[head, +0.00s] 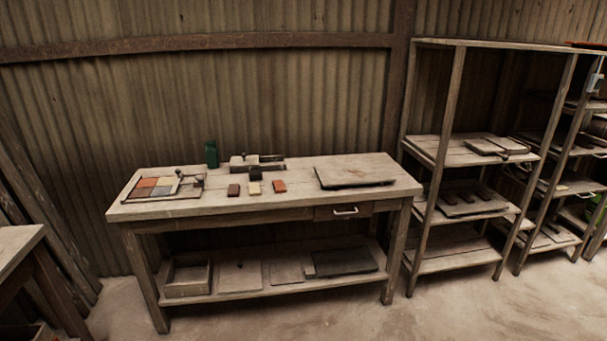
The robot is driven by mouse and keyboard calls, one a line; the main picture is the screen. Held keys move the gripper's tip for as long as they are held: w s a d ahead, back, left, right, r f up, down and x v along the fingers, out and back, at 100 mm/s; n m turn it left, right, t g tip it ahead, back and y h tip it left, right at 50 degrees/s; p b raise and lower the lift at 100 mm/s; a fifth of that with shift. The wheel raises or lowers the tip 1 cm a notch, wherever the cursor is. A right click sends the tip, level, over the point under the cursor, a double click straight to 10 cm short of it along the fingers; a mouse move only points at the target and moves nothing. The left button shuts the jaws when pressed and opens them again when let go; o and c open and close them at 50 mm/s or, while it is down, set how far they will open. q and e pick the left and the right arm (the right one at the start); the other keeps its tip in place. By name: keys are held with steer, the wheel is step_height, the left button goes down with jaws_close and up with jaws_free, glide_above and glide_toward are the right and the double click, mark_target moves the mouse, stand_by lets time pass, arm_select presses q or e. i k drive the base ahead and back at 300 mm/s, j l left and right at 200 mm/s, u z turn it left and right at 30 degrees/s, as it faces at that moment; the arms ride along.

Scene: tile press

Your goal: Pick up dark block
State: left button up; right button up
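A small dark brown block (234,190) lies on the wooden workbench (300,198), near its front edge and left of the middle. It is the leftmost of three small blocks in a row. A cream block (254,188) with a dark top part is in the middle, and a reddish-brown block (279,187) is on the right. The blocks stand apart from each other. Neither of my grippers shows in the head view.
A tray of coloured tiles (141,187) lies at the bench's left. A press-like tool (240,161) and a green container (211,153) stand behind the blocks. A flat board (354,175) lies at the right. Shelves (456,152) stand farther right. Open floor (330,318) lies in front.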

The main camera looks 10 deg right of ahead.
mark_target(254, 176)
steer(key=i+j+u, duration=0.15)
steer(key=i, duration=0.6)
steer(key=i+j+u, duration=0.15)
steer(key=i, duration=0.6)
